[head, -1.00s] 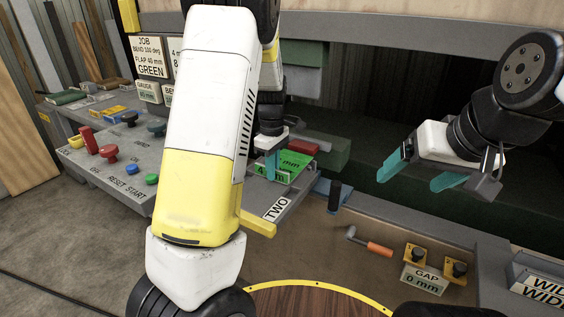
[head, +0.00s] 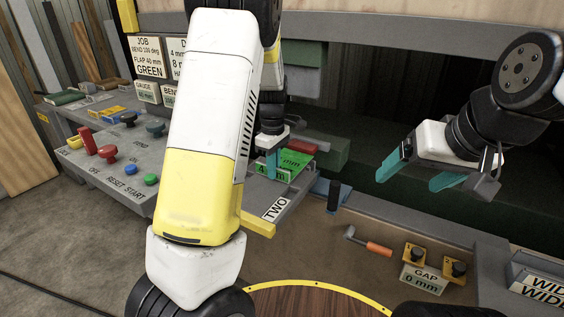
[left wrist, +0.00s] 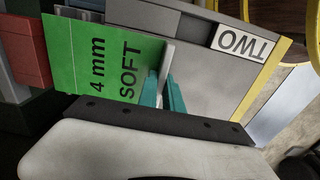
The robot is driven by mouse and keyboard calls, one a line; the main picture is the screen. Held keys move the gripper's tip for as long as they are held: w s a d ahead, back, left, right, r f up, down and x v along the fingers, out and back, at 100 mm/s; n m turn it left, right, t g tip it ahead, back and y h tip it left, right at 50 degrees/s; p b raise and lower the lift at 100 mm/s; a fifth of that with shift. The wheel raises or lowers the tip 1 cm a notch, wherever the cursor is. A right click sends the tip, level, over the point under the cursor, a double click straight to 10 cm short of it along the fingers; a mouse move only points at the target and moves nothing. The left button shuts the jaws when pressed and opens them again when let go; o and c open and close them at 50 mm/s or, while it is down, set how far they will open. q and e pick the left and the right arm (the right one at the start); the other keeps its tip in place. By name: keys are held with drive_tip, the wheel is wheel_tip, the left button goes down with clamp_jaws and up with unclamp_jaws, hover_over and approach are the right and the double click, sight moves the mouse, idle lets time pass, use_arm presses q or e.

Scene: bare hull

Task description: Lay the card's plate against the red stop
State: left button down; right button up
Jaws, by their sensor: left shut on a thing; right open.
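The green plate (head: 290,163), lettered "4 mm SOFT", lies on the grey bed labelled TWO (head: 262,222). It also shows in the left wrist view (left wrist: 95,60). The red stop (head: 305,147) is a red block at the far side of the plate; in the left wrist view it (left wrist: 25,65) borders the plate's edge, but I cannot tell whether they touch. My left gripper (head: 272,168) points down at the plate. Its teal fingers (left wrist: 163,92) are shut on a thin pale upright piece at the plate's edge. My right gripper (head: 418,170) is open and empty, well to the right. The card (head: 148,57) reads GREEN.
A console with knobs and buttons (head: 108,152) stands left of the bed. A hammer with an orange handle (head: 377,248) and a GAP 0 mm block (head: 420,280) lie on the brown surface at right. My left arm hides part of the bed.

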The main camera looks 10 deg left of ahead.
use_arm(q)
drive_tip(key=shift+w+d, duration=0.1)
drive_tip(key=shift+w, duration=0.15)
drive_tip(key=c, duration=1.9)
unclamp_jaws()
drive_tip(key=shift+c, duration=0.2)
drive_tip(key=o, duration=1)
drive_tip(key=shift+r, duration=2.5)
